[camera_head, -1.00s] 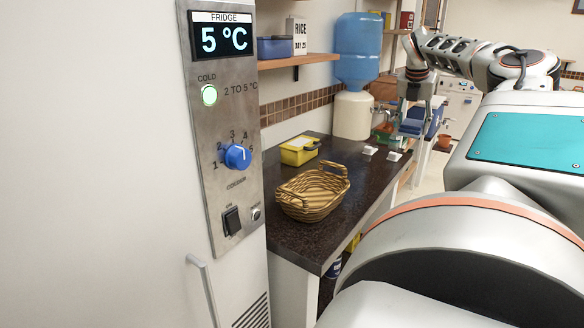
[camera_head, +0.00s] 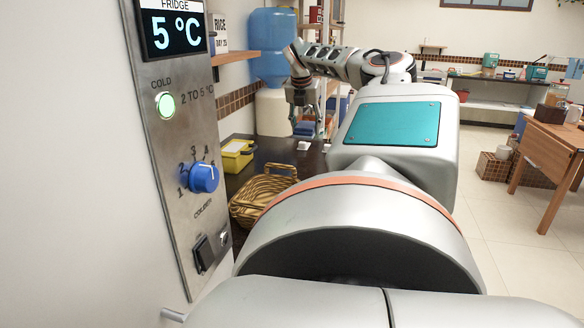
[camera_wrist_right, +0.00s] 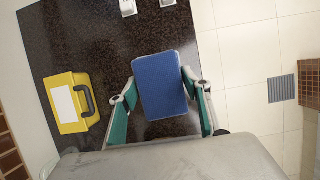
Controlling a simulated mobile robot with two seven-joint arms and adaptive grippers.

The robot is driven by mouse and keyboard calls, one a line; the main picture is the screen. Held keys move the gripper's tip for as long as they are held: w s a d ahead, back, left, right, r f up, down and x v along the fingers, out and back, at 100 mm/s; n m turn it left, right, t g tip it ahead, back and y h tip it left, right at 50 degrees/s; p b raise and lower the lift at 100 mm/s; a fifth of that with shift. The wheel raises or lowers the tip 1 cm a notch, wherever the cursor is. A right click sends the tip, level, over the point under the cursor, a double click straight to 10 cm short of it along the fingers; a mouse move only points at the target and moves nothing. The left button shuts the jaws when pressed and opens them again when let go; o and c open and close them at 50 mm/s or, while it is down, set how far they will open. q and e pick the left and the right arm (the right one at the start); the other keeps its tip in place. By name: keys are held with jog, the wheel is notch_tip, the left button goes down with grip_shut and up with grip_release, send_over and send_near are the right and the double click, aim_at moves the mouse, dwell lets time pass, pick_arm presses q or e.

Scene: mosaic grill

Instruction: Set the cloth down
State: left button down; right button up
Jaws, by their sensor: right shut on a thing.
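The cloth (camera_wrist_right: 163,90) is a blue, flat, folded rectangle with rounded corners. In the right wrist view it lies between the two fingers of my right gripper (camera_wrist_right: 160,86), which is shut on it. The dark speckled counter (camera_wrist_right: 80,35) shows beneath; the gap between cloth and counter cannot be judged. In the head view my right gripper (camera_head: 303,112) points down at the far part of the counter, and the blue there (camera_head: 304,128) is small and partly hidden. My left gripper is not in view.
A yellow case (camera_wrist_right: 68,103) stands on the counter, left of the cloth in the wrist view. Small white items (camera_wrist_right: 128,8) lie at the top edge. A wicker basket (camera_head: 262,188) stands nearer, by the fridge panel (camera_head: 175,130). The counter edge and tiled floor (camera_wrist_right: 245,45) are right.

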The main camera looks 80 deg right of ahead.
aim_at(302, 136)
notch_tip(302, 136, down, 14)
jog(key=shift+w+f+b, duration=0.1)
jog(key=shift+f+b, duration=0.05)
jog(key=shift+b, duration=0.4)
jog(key=shift+f, duration=0.15)
jog(key=o, duration=1)
jog(key=shift+r, duration=0.3)
jog(key=v, duration=1.1)
jog(key=shift+a+r, duration=0.25)
jog(key=shift+r, duration=0.05)
